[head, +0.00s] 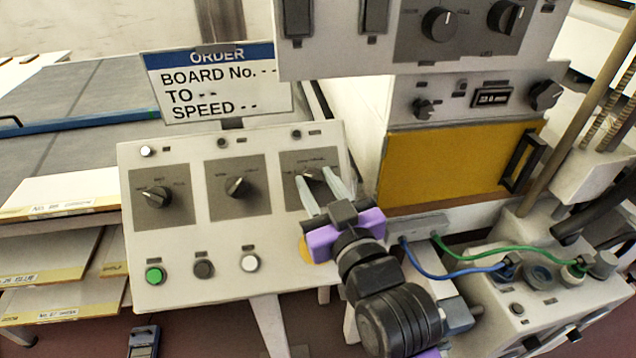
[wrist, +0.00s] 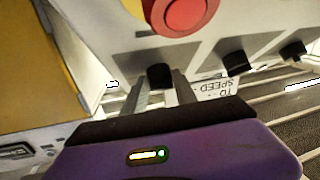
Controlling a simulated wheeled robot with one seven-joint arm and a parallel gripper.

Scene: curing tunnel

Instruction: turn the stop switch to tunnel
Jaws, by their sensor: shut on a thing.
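The sloping white control panel (head: 215,285) carries three black rotary switches on grey plates. My gripper (head: 314,177) is at the rightmost one, the stop switch (head: 312,172), with a fingertip on either side of its knob, shut on it. The small lettering above this switch is too blurred to read surely. In the wrist view the stop switch knob (wrist: 160,75) sits between my fingers (wrist: 160,93). My fingers partly hide the knob, so its pointer direction cannot be told.
A red button (wrist: 186,12) is close by my gripper; my gripper hides it in the head view. The left switch (head: 157,196) and middle switch (head: 238,187) stand beside it. An order sign (head: 218,85) rises behind, and an upper panel (head: 420,50) overhangs.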

